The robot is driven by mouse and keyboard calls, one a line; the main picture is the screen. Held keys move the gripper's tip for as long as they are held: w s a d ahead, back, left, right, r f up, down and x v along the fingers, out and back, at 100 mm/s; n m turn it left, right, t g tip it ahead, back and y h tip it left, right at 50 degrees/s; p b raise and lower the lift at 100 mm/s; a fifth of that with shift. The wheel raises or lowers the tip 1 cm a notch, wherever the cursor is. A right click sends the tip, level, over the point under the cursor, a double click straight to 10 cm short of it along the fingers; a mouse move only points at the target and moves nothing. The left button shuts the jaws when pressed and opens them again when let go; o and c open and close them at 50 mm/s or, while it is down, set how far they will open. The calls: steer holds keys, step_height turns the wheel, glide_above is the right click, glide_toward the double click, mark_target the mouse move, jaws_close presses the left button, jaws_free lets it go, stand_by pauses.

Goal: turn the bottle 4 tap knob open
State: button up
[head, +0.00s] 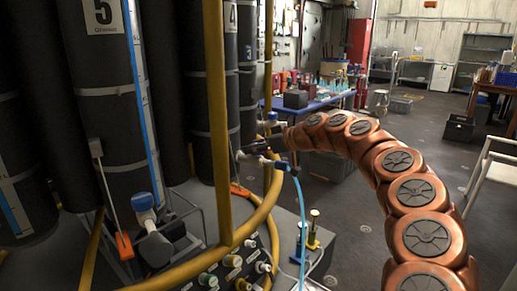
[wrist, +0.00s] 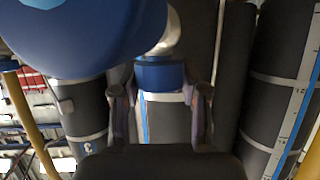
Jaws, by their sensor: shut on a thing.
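Bottle 4 (head: 231,80) is a tall dark cylinder with a "4" label near its top in the head view. White tap fittings with blue parts (head: 271,124) stand just right of it. My gripper (head: 256,148) is small and dark at the end of my copper arm, beside these fittings. In the wrist view, the two fingers of my gripper (wrist: 161,93) stand on either side of a small blue knob (wrist: 160,75) with a white fitting above it. I take this as the bottle 4 tap knob. The knob's turn angle cannot be told.
A large blue rounded part (wrist: 85,35) fills the upper left of the wrist view, close to the camera. A yellow rail (head: 218,120) stands in front of the bottles. A light blue hose (head: 301,215) hangs below the fittings. Open floor (head: 425,110) lies right.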

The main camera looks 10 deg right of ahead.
steer(key=shift+w+d+n+g+y, duration=0.1)
steer(key=shift+d+n+g+y, duration=0.05)
steer(key=shift+n+g+y, duration=0.2)
steer(key=shift+n+g+y+p, duration=0.35)
steer(key=shift+n+g+p, duration=0.2)
steer(key=shift+n+p, duration=0.15)
steer(key=shift+r+n+g+y+p, duration=0.1)
steer(key=shift+n+g+y+p, duration=0.8)
steer(key=shift+p, duration=0.85)
steer(key=n+g+p, duration=0.3)
steer(key=p, duration=0.3)
steer(key=shift+d+r+y, duration=0.1)
steer(key=shift+r+y, duration=0.05)
steer(key=shift+y, duration=0.15)
steer(key=shift+f+n+g+p, duration=0.2)
steer(key=shift+n+g+p, duration=0.95)
steer(key=shift+p, duration=1.45)
steer(key=o, duration=0.9)
steer(key=shift+o, duration=1.3)
steer(key=shift+a, duration=0.2)
